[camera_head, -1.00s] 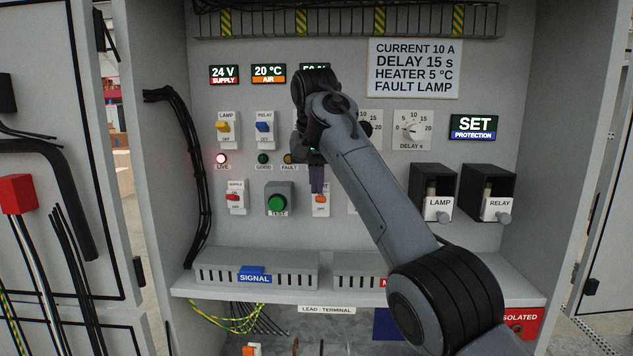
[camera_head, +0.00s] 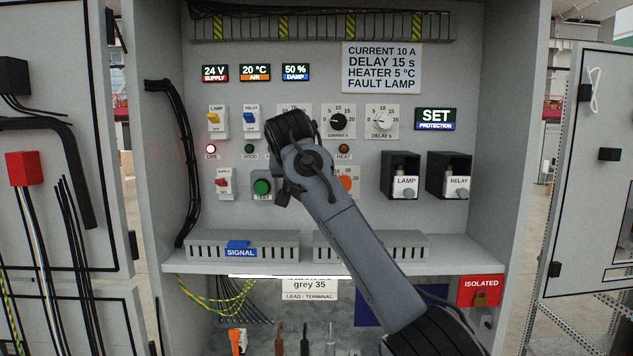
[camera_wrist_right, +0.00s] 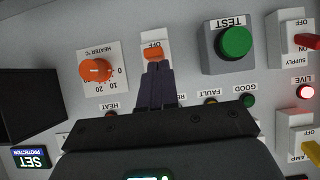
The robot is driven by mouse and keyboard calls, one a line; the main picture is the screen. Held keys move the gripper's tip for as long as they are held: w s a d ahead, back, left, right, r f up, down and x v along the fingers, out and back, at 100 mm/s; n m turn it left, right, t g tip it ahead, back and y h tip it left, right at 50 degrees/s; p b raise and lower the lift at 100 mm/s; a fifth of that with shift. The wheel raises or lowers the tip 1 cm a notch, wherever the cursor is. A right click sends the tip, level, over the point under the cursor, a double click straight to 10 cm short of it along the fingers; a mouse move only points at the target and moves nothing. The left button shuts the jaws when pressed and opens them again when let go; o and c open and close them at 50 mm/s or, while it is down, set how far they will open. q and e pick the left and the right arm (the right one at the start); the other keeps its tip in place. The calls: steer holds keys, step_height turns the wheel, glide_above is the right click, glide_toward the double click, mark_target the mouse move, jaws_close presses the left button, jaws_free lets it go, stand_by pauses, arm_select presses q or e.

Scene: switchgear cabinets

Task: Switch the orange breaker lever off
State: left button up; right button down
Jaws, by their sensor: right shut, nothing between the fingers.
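The orange breaker lever (camera_wrist_right: 153,54) shows in the right wrist view, upside down there, close to the OFF label (camera_wrist_right: 152,44) of its white plate. The plate's other end is covered by my fingers. My right gripper (camera_wrist_right: 156,66) is shut and empty, its fingertips right at the orange lever. I cannot tell whether they touch it. In the head view my right arm hides the orange breaker and the fingertips. My left gripper is not in view.
The green TEST button (camera_head: 262,187) and the orange heater dial (camera_head: 346,182) flank the hidden breaker. The red supply breaker (camera_head: 223,181) is further left. A grey slotted duct (camera_head: 215,245) runs below. Black holders (camera_head: 400,174) project at right.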

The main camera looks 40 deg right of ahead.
steer(key=f+b, duration=0.1)
steer(key=t+b, duration=0.1)
steer(key=b, duration=0.1)
steer(key=f+h+b, duration=0.1)
steer(key=b, duration=0.1)
steer(key=shift+s+a+f+t, duration=0.15)
steer(key=shift+a+f+t, duration=0.1)
steer(key=shift+f+t, duration=0.1)
steer(key=shift+t+h+b, duration=0.35)
steer(key=shift+h+b, duration=0.05)
steer(key=shift+b, duration=0.3)
steer(key=shift+r, duration=0.1)
